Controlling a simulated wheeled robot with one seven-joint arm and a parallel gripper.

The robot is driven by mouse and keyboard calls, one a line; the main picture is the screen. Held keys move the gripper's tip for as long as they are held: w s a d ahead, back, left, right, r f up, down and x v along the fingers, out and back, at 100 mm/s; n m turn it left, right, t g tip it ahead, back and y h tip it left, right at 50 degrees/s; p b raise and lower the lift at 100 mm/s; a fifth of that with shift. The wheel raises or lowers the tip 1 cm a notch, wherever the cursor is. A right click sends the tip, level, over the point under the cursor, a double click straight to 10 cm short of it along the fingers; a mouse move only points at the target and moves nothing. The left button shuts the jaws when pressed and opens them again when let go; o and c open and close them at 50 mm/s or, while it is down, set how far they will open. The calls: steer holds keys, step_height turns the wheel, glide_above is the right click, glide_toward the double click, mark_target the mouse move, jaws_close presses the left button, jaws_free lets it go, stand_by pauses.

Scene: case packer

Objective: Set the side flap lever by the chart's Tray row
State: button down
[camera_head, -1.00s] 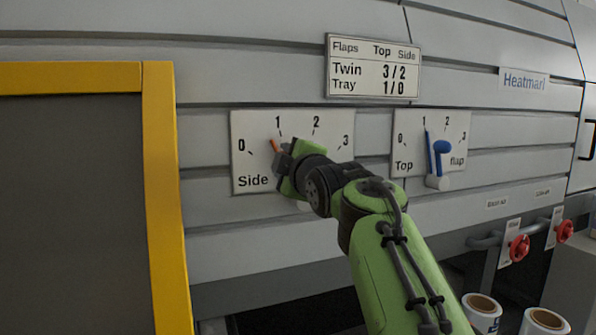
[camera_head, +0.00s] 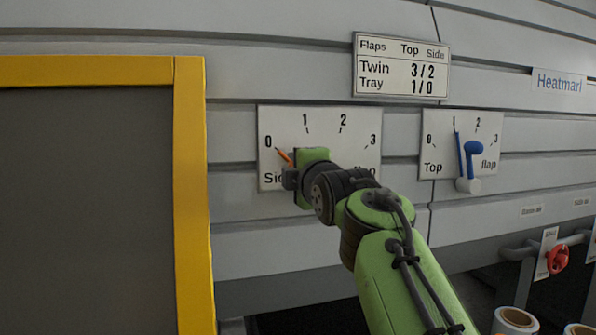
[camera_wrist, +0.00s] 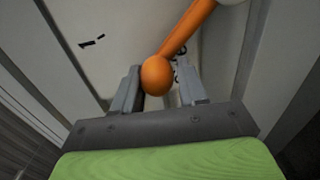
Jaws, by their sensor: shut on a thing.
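The side flap lever is orange, and its pointer tip (camera_head: 284,156) shows in the head view just right of and below the 0 mark on the Side dial plate (camera_head: 343,120). My gripper (camera_head: 289,178) covers most of the lever. In the wrist view the lever's orange ball end (camera_wrist: 157,75) sits between the two grey fingers of my gripper (camera_wrist: 157,92), which is shut on it. The chart (camera_head: 401,67) gives Tray as 1/0, Top 1 and Side 0. The blue top flap lever (camera_head: 471,160) has its pointer near 1.
The Top dial plate (camera_head: 435,130) is to the right of my arm. A yellow frame (camera_head: 190,200) around a dark panel stands at left.

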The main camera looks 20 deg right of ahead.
steer(key=shift+s+d+r, duration=0.15)
steer(key=shift+d+r, duration=0.05)
steer(key=shift+r, duration=0.1)
steer(key=c, duration=0.8)
jaws_free()
steer(key=shift+o, duration=0.3)
steer(key=shift+f, duration=0.15)
steer(key=s+b, duration=0.1)
steer(key=s, duration=1.4)
steer(key=shift+s, duration=0.3)
steer(key=shift+a, duration=0.1)
